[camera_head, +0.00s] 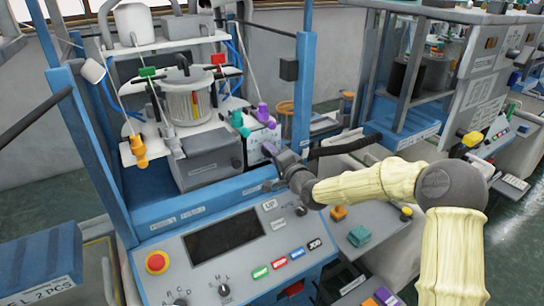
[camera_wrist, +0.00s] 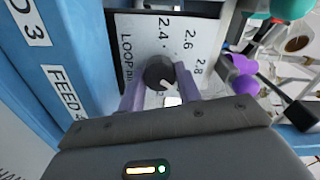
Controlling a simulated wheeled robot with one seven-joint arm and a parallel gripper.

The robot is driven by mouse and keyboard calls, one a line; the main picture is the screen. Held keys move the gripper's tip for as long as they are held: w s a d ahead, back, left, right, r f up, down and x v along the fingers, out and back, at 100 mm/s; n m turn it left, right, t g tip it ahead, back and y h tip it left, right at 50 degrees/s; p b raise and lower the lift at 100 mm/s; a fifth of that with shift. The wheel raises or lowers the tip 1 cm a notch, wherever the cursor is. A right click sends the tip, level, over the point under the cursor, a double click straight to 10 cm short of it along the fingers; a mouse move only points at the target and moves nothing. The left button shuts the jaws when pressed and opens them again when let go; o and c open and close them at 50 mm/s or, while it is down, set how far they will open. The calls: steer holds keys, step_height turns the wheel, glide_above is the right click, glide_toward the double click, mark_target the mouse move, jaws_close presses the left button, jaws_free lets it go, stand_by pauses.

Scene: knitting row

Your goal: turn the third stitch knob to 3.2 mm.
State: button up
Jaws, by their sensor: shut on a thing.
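My gripper (camera_wrist: 160,80) is shut on a dark round stitch knob (camera_wrist: 157,70), one purple finger on each side of it. The knob sits on a white scale plate (camera_wrist: 135,35) marked LOOP, with 2.4, 2.6 and 2.8 readable. A short white pointer mark on the knob points to the lower right in the wrist view, past 2.8. Any figure there is hidden by the right finger. In the head view my gripper (camera_head: 274,153) reaches the white plate (camera_head: 260,140) on the machine's right side; the knob is hidden there.
A blue rail (camera_wrist: 78,40) with a FEED label runs beside the plate. Purple (camera_wrist: 243,85) and teal (camera_wrist: 255,8) parts stand close on the right. In the head view, a blue post (camera_head: 303,80) rises just behind my gripper, and the control panel (camera_head: 235,240) lies in front.

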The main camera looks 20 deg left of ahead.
steer(key=m, duration=0.1)
steer(key=m+b, duration=0.1)
steer(key=m, duration=0.2)
steer(key=shift+d+f+m, duration=0.1)
steer(key=shift+f+m, duration=0.15)
steer(key=shift+m, duration=0.05)
steer(key=shift+m+b, duration=1)
steer(key=shift+m, duration=1)
steer(key=o, duration=1)
steer(key=shift+c, duration=0.2)
steer(key=shift+r, duration=0.1)
steer(key=b+v, duration=0.3)
steer(key=v, duration=1.4)
steer(key=shift+s, duration=0.2)
